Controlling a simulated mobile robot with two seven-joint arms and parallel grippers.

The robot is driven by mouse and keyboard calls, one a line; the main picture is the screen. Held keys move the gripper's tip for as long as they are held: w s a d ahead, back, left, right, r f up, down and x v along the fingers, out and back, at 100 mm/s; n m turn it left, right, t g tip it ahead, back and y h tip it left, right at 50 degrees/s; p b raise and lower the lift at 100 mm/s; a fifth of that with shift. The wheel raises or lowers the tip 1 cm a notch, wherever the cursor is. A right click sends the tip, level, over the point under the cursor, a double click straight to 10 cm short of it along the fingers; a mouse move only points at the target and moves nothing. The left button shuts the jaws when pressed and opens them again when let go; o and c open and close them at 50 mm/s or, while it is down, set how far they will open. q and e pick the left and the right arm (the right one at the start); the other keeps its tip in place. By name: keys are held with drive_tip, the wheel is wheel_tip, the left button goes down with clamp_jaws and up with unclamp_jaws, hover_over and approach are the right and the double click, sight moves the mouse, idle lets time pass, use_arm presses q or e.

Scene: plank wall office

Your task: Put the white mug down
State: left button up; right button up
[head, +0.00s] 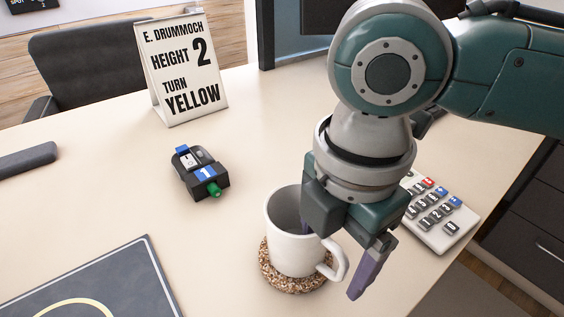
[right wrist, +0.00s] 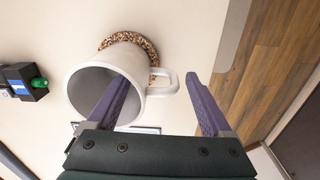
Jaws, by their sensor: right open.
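The white mug (head: 290,245) stands upright on a round speckled cork coaster (head: 270,277) near the front of the desk. Its handle (head: 337,268) points to the lower right. The mug also shows in the right wrist view (right wrist: 108,85), with its mouth towards the camera and the coaster (right wrist: 140,43) behind its base. My right gripper (head: 335,262) is open, its purple fingers spread. One finger overlaps the mug's mouth and the other is outside, beyond the handle. In the right wrist view, my right gripper (right wrist: 156,82) has the handle between its fingers. My left gripper is out of view.
A black device with a green knob (head: 200,172) lies left of the mug. A sign (head: 182,70) stands at the back. A keypad (head: 437,215) is to the right, near the desk edge. A dark mat (head: 95,280) lies at lower left. Clear desk lies between mat and mug.

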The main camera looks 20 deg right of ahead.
wheel_tip(320, 180, up, 10)
drive_tip(key=shift+s+f+p, duration=0.1)
drive_tip(key=shift+p, duration=1.15)
drive_tip(key=shift+s+a, duration=0.15)
drive_tip(key=shift+a, duration=0.1)
drive_tip(key=s+a+f+m+t+y, duration=0.2)
drive_tip(key=s+a+f+m+y, duration=0.15)
drive_tip(key=a+m, duration=0.3)
drive_tip(key=s+d+f+m+h, duration=0.1)
drive_tip(key=s+d+m, duration=0.3)
drive_tip(key=d+m, duration=0.2)
drive_tip(key=s+d+f+m+t+h, duration=0.1)
drive_tip(key=s+d+m+h, duration=0.1)
drive_tip(key=s+d+m, duration=0.2)
drive_tip(key=d+m, duration=0.3)
drive_tip(key=shift+d+f, duration=0.1)
